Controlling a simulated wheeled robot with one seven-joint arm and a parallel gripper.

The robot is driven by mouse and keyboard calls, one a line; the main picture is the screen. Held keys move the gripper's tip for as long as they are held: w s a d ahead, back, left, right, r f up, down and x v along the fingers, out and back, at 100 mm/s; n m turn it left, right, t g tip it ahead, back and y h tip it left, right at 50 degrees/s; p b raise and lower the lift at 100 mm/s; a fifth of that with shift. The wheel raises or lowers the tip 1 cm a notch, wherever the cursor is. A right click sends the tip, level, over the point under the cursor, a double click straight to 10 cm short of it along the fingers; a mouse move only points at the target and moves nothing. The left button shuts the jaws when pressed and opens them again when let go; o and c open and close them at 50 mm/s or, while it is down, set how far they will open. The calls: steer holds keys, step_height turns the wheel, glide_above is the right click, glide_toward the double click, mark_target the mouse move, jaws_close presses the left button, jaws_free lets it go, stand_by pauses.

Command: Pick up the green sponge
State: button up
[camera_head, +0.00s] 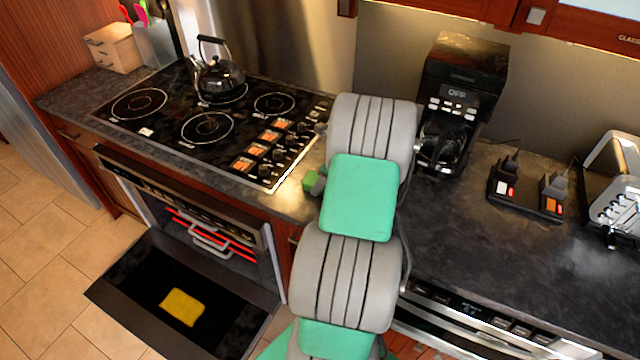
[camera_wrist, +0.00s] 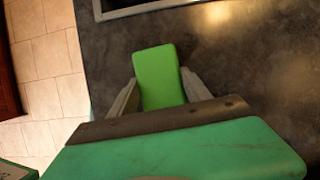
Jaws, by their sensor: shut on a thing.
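The green sponge (camera_wrist: 158,78) is a bright green block between the two fingers of my gripper (camera_wrist: 158,90) in the wrist view. The fingers touch its left and right sides, and its far end sticks out past them. In the head view a small part of the sponge (camera_head: 310,181) shows just left of my arm, by the counter's front edge near the stove. Most of my gripper is hidden behind my arm there. I cannot tell whether the sponge touches the counter.
The stove (camera_head: 206,118) with a black kettle (camera_head: 218,78) is at the left. Below it the oven door (camera_head: 130,295) hangs open with a yellow cloth-like piece (camera_head: 183,307) on it. A coffee maker (camera_head: 462,85) and a toaster (camera_head: 615,185) stand on the right counter (camera_head: 470,235).

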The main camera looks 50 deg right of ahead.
mark_target(313, 179)
steer(key=c, duration=0.4)
steer(key=shift+c, duration=0.2)
steer(key=shift+r+b, duration=0.1)
steer(key=shift+b, duration=0.2)
steer(key=r, duration=0.1)
steer(key=r+b, duration=0.1)
steer(key=r, duration=0.2)
steer(key=shift+w+a+r, duration=0.15)
steer(key=shift+a+r, duration=0.05)
steer(key=shift+a, duration=0.2)
steer(key=w+a+r+b, duration=0.2)
steer(key=w+a+r, duration=0.1)
steer(key=a+r, duration=0.6)
steer(key=a, duration=0.3)
steer(key=shift+w+a, duration=0.15)
steer(key=shift+a, duration=0.25)
